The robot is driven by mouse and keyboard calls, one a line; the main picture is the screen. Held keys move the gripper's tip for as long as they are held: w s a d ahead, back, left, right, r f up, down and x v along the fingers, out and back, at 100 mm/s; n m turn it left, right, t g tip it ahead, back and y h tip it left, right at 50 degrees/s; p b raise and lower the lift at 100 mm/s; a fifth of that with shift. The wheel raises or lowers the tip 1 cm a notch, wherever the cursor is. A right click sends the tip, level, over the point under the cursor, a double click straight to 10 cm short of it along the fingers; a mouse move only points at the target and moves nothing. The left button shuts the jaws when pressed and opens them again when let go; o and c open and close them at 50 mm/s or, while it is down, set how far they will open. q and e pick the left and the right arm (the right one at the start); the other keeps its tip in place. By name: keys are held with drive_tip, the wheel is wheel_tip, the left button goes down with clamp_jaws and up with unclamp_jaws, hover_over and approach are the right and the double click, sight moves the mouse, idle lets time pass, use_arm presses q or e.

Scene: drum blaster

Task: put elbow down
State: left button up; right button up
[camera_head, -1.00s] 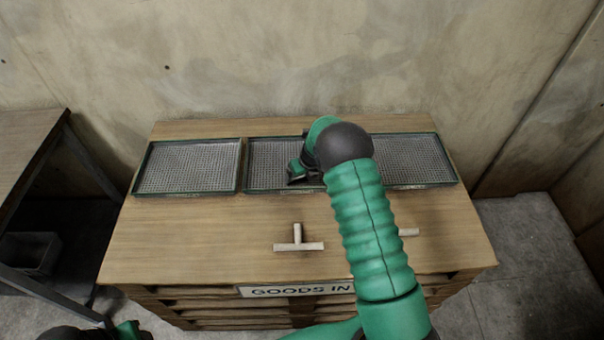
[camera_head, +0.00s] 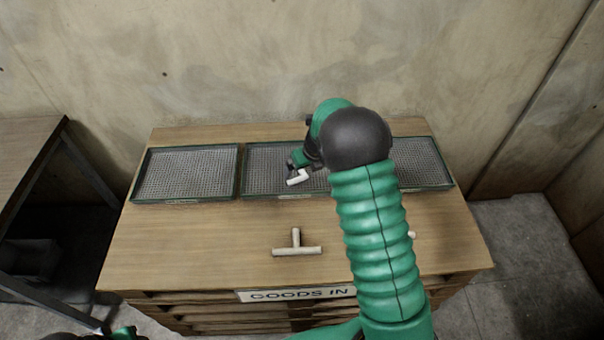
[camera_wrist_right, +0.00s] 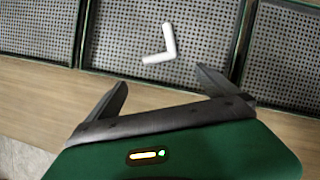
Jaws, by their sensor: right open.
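The white elbow (camera_head: 299,177) lies in the middle mesh tray (camera_head: 262,193), near its front rim. It shows whole in the right wrist view (camera_wrist_right: 161,46) as an L-shaped piece on the mesh. My right gripper (camera_head: 296,168) is just behind the elbow in the head view. In the right wrist view its two fingers (camera_wrist_right: 160,88) are spread wide with nothing between them, and the elbow lies beyond their tips. My left gripper (camera_head: 124,332) shows only as a sliver at the bottom left edge, so its jaws cannot be made out.
A white T-shaped piece (camera_head: 297,246) lies on the wooden top (camera_head: 190,245). Another pale piece (camera_head: 412,235) is mostly hidden behind my right arm. Mesh trays stand left (camera_head: 186,200) and right (camera_head: 447,186) of the middle one. The wall rises behind.

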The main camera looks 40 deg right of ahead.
drive_tip(key=s+a+r+m+g, duration=0.1)
drive_tip(key=s+a+r+m, duration=0.1)
drive_tip(key=s+a+m, duration=0.7)
drive_tip(key=s+a+r+m+g, duration=0.1)
drive_tip(key=s+a+m, duration=0.9)
drive_tip(key=m, duration=1.5)
drive_tip(key=s+r, duration=0.1)
drive_tip(key=s, duration=0.2)
drive_tip(key=shift+s+a+y, duration=0.15)
drive_tip(key=shift+s+y, duration=0.05)
drive_tip(key=shift+y, duration=0.1)
drive_tip(key=shift+a+r, duration=0.1)
drive_tip(key=shift+a, duration=0.05)
